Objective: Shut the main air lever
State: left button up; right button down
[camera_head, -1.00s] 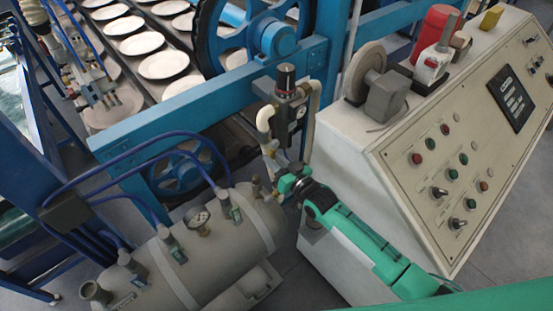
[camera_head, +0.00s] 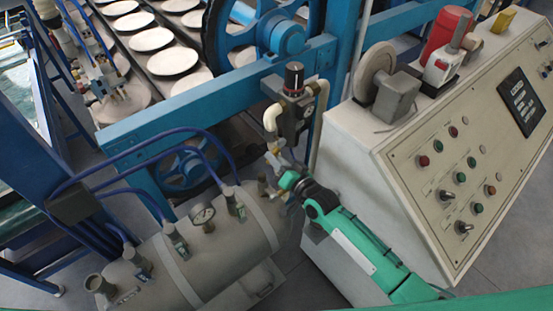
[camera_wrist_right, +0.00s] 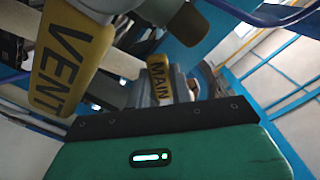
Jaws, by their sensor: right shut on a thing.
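The yellow lever marked MAIN (camera_wrist_right: 160,82) shows in the right wrist view just beyond the front edge of my right gripper. My right gripper (camera_head: 279,191) is shut on this main air lever at the right end of the grey air tank (camera_head: 225,245). In the head view the gripper and green arm largely hide the lever. The gripper's green body fills the bottom of the right wrist view. A larger yellow lever marked VENT (camera_wrist_right: 72,50) stands to the left of MAIN in that view, apart from the gripper. My left gripper is not in view.
The air regulator (camera_head: 294,95) with its pale pipe stands just above the gripper. The cream control console (camera_head: 385,180) stands close on the right of my arm. Blue hoses (camera_head: 150,140) run to the tank. A blue frame beam (camera_head: 190,105) crosses behind.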

jog(key=shift+r, duration=0.1)
jog(key=c, duration=1.2)
grip_release()
jog(key=shift+c, duration=0.2)
jog(key=b+v, duration=0.3)
jog(key=v, duration=1)
jog(key=shift+s+d+b, duration=0.3)
jog(key=shift+b, duration=0.1)
